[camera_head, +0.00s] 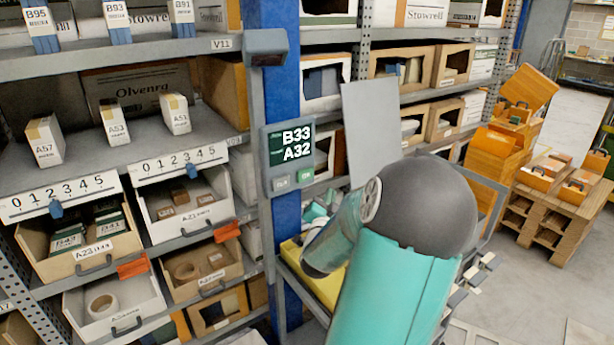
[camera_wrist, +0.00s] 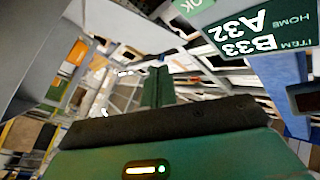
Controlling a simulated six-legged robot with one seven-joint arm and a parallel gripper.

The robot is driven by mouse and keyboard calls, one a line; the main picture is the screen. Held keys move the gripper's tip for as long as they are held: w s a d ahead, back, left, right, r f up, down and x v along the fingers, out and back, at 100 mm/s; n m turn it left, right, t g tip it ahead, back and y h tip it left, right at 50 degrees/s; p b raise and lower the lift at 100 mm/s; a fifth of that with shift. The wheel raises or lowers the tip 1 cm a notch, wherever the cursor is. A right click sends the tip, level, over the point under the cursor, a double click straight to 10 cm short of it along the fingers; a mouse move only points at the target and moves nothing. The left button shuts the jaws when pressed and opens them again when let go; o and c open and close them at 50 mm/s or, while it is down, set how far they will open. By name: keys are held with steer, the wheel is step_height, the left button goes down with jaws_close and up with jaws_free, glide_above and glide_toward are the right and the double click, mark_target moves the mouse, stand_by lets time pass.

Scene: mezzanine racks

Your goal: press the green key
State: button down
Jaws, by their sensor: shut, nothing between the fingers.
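The green key (camera_head: 306,176) is a small button at the lower right of a grey panel (camera_head: 270,160) on the blue rack post. The panel's dark screen (camera_head: 292,147) reads B33 and A32. In the wrist view the green key (camera_wrist: 188,5), marked OK, is at the top edge, partly cut off, with the tilted screen (camera_wrist: 258,28) beside it. My gripper (camera_wrist: 158,72) is shut and empty in the wrist view, its tips below and left of the key, apart from it in the picture. In the head view my arm hides much of the gripper.
A grey key (camera_head: 281,184) sits left of the green one. A light grey flat board (camera_head: 370,130) stands right of the panel. A scanner-like box (camera_head: 266,44) juts out above. Shelves with boxes and bins (camera_head: 75,235) fill the left. Open floor (camera_head: 520,270) lies right.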

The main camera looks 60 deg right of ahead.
mark_target(311, 174)
steer(key=w+d, duration=0.4)
steer(key=w, duration=0.3)
steer(key=shift+w, duration=0.3)
steer(key=shift+w, duration=0.1)
stand_by(1.7)
steer(key=shift+w+d, duration=0.15)
steer(key=shift+w, duration=0.15)
steer(key=shift+w+d, duration=0.2)
steer(key=shift+w, duration=0.2)
stand_by(0.8)
stand_by(0.4)
steer(key=shift+s+a, duration=0.4)
steer(key=shift+s, duration=0.4)
steer(key=s, duration=0.1)
steer(key=s+a, duration=0.1)
steer(key=s, duration=0.1)
steer(key=s+a, duration=0.1)
steer(key=shift+s+a, duration=0.15)
steer(key=shift+s, duration=0.1)
